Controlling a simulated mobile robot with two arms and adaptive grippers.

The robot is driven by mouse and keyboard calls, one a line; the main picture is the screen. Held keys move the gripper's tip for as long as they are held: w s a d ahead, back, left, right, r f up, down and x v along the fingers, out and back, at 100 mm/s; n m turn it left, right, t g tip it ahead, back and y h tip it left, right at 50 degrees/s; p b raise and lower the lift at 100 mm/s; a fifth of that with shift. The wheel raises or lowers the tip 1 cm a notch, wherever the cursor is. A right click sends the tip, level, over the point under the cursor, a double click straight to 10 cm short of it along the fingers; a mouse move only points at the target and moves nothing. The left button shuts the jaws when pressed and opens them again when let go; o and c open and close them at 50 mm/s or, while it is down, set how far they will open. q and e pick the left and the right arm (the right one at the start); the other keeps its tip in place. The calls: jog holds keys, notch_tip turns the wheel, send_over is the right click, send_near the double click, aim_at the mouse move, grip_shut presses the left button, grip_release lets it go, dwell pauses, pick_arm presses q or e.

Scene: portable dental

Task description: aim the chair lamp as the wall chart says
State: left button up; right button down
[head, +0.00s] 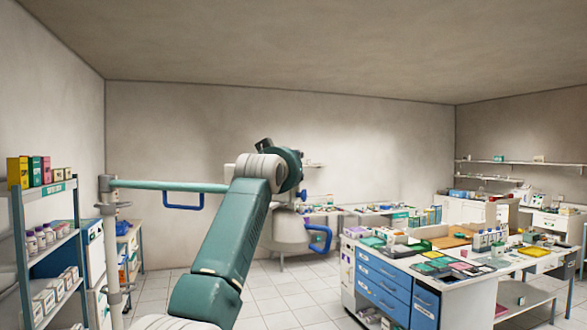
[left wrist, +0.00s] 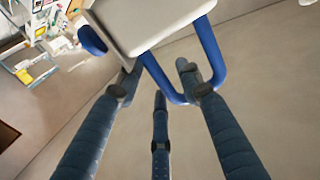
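The chair lamp's teal arm (head: 160,185) reaches right from a pale pole and carries a blue loop handle (head: 183,202). A pale grey head (head: 284,233) with a blue handle (head: 320,240) shows behind my left arm. In the left wrist view, a white housing (left wrist: 145,22) with a blue U-shaped handle (left wrist: 212,60) is close ahead. My left gripper (left wrist: 158,78) is open, its dark blue fingers spread around the handle's lower part; I cannot tell if they touch it. In the head view my left arm hides this gripper. My right gripper is out of view. No chart is readable.
A shelf rack (head: 50,188) with boxes and bottles stands at the left. A white island with blue drawers (head: 384,288) and a crowded top stands at the right. Counters and wall shelves line the back. Tiled floor (head: 268,300) is clear in the middle.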

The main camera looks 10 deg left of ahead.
pick_arm(q)
jog(key=shift+s+a+f, duration=0.1)
jog(key=shift+s+f, duration=0.05)
jog(key=shift+s, duration=0.45)
jog(key=s+a, duration=0.1)
jog(key=s, duration=0.9)
jog(key=shift+s, duration=0.4)
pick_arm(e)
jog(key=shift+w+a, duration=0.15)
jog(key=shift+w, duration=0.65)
